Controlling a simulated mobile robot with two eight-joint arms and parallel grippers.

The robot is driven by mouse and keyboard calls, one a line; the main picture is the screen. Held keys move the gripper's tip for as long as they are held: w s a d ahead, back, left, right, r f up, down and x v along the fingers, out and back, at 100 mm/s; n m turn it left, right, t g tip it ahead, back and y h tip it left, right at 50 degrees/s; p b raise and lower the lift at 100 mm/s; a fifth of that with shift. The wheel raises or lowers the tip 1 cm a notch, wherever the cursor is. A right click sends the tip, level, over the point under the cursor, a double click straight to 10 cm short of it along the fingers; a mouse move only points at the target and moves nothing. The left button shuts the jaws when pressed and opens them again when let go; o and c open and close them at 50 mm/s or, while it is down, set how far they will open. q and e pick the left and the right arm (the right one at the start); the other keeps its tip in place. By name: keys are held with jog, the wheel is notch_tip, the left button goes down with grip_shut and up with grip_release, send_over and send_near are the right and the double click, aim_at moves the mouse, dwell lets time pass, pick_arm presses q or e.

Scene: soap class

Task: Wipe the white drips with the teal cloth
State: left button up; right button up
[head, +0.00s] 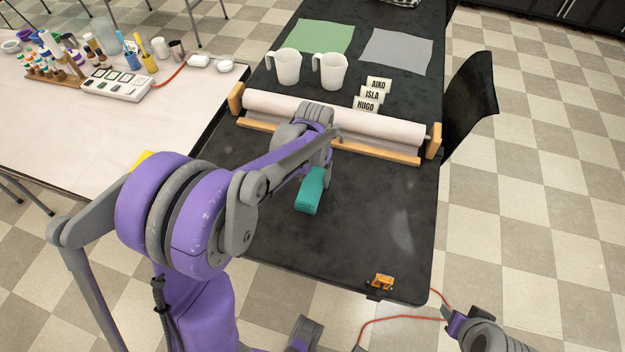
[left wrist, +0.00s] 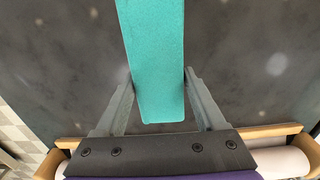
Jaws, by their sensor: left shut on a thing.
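The teal cloth (head: 310,193), a folded strip, is held in my left gripper (head: 327,180) over the black table (head: 270,240). In the left wrist view the cloth (left wrist: 155,60) lies between the two fingers (left wrist: 158,98) of this gripper, which is shut on it. I cannot tell whether the cloth touches the table. A pale drip (head: 403,238) shows on the table to the right of the cloth. Faint whitish spots show beside the cloth in the left wrist view, the clearest a drip (left wrist: 276,64) on the right. My right gripper (head: 452,316) is partly seen past the table's front right corner; its fingers are unclear.
A paper roll on a wooden holder (head: 437,141) crosses the table behind the gripper. Beyond it stand two white mugs (head: 287,68) (head: 331,72), name cards (head: 372,95) and green (head: 315,36) and grey (head: 396,51) mats. An orange item (head: 383,281) sits at the front edge.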

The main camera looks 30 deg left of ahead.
pick_arm(q)
jog(key=shift+r+p, duration=1)
jog(key=shift+r, duration=0.9)
jog(key=shift+a, duration=0.1)
jog(key=shift+s+f, duration=0.1)
